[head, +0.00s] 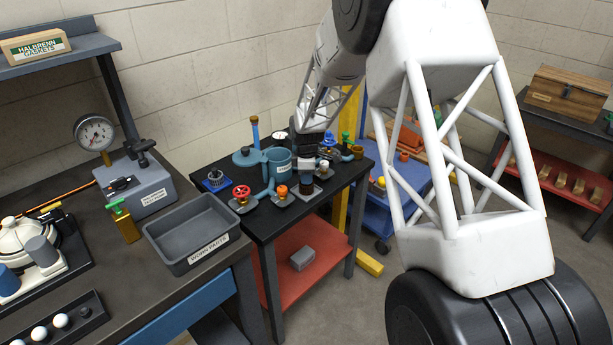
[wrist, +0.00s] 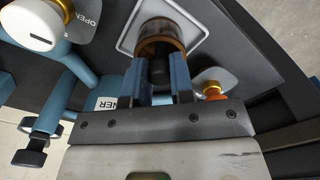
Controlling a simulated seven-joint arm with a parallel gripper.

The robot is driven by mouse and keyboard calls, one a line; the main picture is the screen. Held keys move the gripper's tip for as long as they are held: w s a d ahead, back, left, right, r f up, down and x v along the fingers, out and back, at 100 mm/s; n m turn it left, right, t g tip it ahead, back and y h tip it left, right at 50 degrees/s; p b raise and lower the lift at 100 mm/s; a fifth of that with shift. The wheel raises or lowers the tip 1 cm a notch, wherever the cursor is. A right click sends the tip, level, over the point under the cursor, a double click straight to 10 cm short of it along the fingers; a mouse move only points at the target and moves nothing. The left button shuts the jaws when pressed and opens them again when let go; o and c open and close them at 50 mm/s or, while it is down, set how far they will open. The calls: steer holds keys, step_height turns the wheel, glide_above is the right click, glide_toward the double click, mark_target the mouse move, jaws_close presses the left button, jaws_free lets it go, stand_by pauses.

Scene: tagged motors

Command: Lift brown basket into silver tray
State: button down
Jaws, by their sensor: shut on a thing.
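The brown basket (wrist: 166,32) is a round, brown, see-through cup in the wrist view. My gripper (wrist: 160,75) has its two blue fingers shut on the basket's near side. A silver square tray (wrist: 197,17) with a pale rim lies under and around the basket. I cannot tell whether the basket touches it or hangs just above. In the head view my gripper (head: 308,178) is low over the black-topped cart, and the basket is mostly hidden there by the gripper.
A blue strainer housing (head: 280,165), a red valve wheel (head: 241,192) and an orange-capped fitting (head: 282,192) crowd the cart top (head: 262,222). A grey worn-parts bin (head: 192,232) stands on the bench to the left. A yellow post (head: 349,140) rises behind.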

stand_by(0.3)
steer(key=c, duration=0.9)
jaws_free()
steer(key=shift+r, duration=0.1)
steer(key=shift+r, duration=3.45)
steer(key=shift+r, duration=0.1)
